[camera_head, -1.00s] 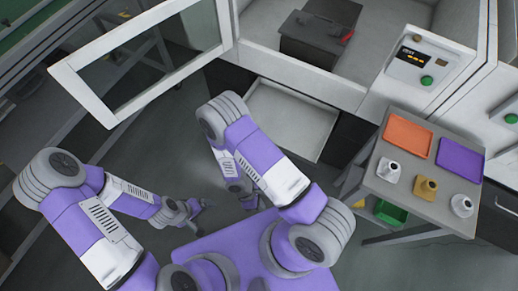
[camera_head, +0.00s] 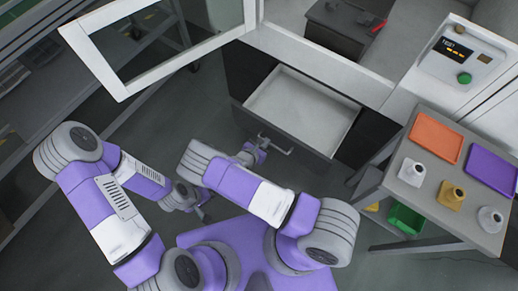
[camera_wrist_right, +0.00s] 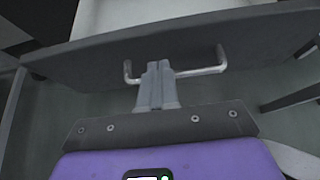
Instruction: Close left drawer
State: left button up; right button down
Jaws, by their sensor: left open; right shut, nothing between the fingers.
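An open drawer (camera_head: 300,108) with an empty pale inside and a dark front sticks out below the white cabinet. Its handle (camera_head: 285,149) is a metal bar on the front; it also shows in the right wrist view (camera_wrist_right: 205,70). My right gripper (camera_head: 262,142) is at the drawer front. In the right wrist view its shut fingers (camera_wrist_right: 158,66) overlap the handle bar, left of its middle, with nothing between them. I cannot tell whether they touch it. My left gripper (camera_head: 201,211) is open and empty, low over the floor, left of and away from the drawer.
A white-framed glass door (camera_head: 165,45) stands open at upper left. A side table (camera_head: 440,205) at right holds an orange tray (camera_head: 436,138), a purple tray (camera_head: 492,170) and three small bottles. A green bin (camera_head: 405,218) is underneath. Floor in front of the drawer is clear.

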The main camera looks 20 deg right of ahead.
aim_at(276, 132)
jog(key=w+d, duration=0.2)
jog(key=w+d+b, duration=0.1)
jog(key=d, duration=0.1)
jog(key=shift+w+d+f, duration=0.1)
jog(key=shift+f, duration=0.3)
pick_arm(q)
jog(key=shift+f, duration=0.65)
